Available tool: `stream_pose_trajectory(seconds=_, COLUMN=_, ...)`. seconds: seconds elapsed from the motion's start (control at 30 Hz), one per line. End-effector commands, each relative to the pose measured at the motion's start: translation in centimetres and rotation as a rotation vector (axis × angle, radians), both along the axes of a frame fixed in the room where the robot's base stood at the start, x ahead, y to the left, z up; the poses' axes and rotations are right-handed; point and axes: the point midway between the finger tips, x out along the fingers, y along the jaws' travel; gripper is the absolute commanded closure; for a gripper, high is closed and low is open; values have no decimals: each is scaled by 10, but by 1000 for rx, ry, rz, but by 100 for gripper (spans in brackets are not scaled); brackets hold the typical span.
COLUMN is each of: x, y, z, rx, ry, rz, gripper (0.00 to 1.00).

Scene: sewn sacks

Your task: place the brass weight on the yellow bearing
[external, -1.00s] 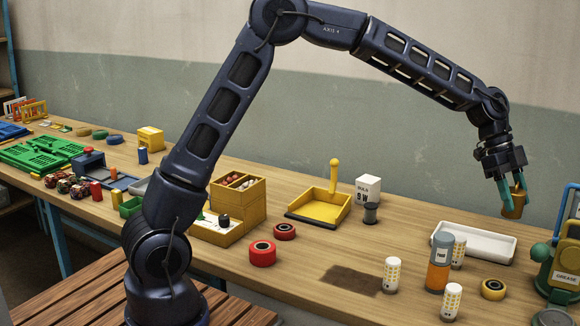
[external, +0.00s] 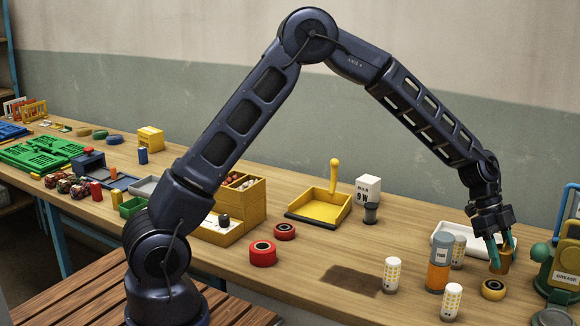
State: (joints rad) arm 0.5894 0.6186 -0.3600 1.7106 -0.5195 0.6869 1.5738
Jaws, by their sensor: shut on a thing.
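My gripper (external: 501,259) has teal fingers and is shut on the brass weight (external: 504,264), a small brownish-gold cylinder. The weight is upright or nearly so, and a finger hides part of it. The yellow bearing (external: 493,289) is a short ring with a dark centre, lying flat on the bench near its front right. In the picture the weight is just above and slightly right of the bearing. I cannot tell whether the two touch.
An orange and grey can (external: 438,265) and white patterned cylinders (external: 451,301) stand left of the bearing. A white tray (external: 440,231) lies behind my gripper. A green grease machine (external: 564,263) stands close on the right. Two red bearings (external: 263,254) sit further left.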

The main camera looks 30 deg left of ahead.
Motion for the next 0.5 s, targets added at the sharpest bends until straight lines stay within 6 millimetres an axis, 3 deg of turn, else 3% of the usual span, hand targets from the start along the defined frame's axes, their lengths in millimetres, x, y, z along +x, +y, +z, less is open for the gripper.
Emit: stream_pose_trajectory(seconds=0.5, x=0, y=-1, z=-42, rx=-1, ry=0, rz=0, gripper=100)
